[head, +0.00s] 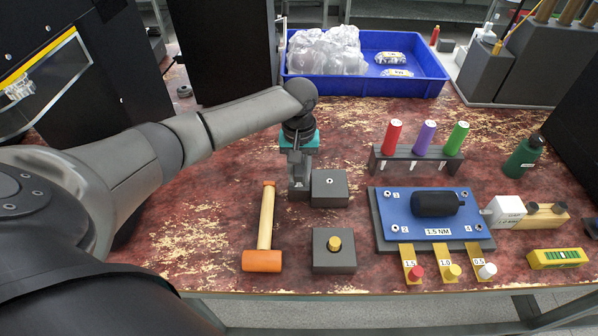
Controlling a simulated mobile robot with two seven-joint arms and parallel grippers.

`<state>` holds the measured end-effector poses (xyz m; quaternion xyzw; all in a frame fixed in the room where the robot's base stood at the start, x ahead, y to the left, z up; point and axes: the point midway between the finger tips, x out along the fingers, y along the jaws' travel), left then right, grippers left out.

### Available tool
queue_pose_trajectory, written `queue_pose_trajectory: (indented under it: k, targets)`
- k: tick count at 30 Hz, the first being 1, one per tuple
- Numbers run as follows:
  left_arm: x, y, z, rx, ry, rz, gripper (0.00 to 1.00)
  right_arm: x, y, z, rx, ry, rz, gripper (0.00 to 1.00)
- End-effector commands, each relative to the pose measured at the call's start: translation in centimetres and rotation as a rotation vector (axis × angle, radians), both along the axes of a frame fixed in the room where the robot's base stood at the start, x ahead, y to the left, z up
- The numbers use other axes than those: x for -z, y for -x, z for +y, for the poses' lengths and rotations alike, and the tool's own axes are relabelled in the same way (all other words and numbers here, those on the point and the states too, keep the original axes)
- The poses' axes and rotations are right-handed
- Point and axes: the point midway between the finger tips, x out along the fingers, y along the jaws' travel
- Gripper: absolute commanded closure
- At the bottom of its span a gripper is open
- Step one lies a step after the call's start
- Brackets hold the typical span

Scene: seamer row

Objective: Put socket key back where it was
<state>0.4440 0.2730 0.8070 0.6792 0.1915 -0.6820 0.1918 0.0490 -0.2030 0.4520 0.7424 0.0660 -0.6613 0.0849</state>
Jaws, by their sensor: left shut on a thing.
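My left gripper (299,185) reaches down at the middle of the table, just left of a dark block with a small silver fitting on top (330,188). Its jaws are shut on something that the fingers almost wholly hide. I take it to be the socket key, as I see no other one on the table, but its shape cannot be made out. I cannot tell whether the fingers touch the block. My right gripper is not in view.
A hammer (265,225) lies left of a dark block with a yellow knob (333,262). A blue plate (400,212) holding a black tool and a rack (415,172) with coloured handles stand right. A green bottle (524,157) is further right. A blue bin (430,68) stands behind.

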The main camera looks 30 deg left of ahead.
Motion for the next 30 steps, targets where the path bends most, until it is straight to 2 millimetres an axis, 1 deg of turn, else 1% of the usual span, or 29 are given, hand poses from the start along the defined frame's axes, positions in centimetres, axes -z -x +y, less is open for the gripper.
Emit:
queue_pose_trajectory:
  k: [2, 3, 10, 17, 20, 23, 26, 30]
  targets:
    - [0.2, 0.0, 0.0, 0.000, 0.000, 0.000, 1.00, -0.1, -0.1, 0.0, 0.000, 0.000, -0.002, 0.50]
    - [0.2, 0.0, 0.0, 0.000, 0.000, 0.000, 0.65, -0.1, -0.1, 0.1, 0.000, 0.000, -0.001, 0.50]
    - [0.2, 0.0, 0.0, 0.000, 0.000, 0.000, 0.39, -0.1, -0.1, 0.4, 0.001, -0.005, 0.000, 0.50]
    - [0.2, 0.0, 0.0, 0.000, 0.000, 0.000, 0.38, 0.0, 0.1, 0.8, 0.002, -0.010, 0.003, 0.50]
    - [-0.1, 0.0, 0.0, 0.000, -0.001, -0.001, 0.38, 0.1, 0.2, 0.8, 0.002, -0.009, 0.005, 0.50]
    - [-1.5, 0.0, 0.0, 0.000, 0.001, -0.001, 0.38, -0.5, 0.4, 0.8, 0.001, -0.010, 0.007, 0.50]
    - [-3.6, -0.1, 0.0, -0.001, 0.001, -0.003, 0.38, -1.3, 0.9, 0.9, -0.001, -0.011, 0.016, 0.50]
    - [-6.8, -0.1, 0.0, 0.000, 0.001, -0.003, 0.38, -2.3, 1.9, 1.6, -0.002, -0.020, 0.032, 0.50]
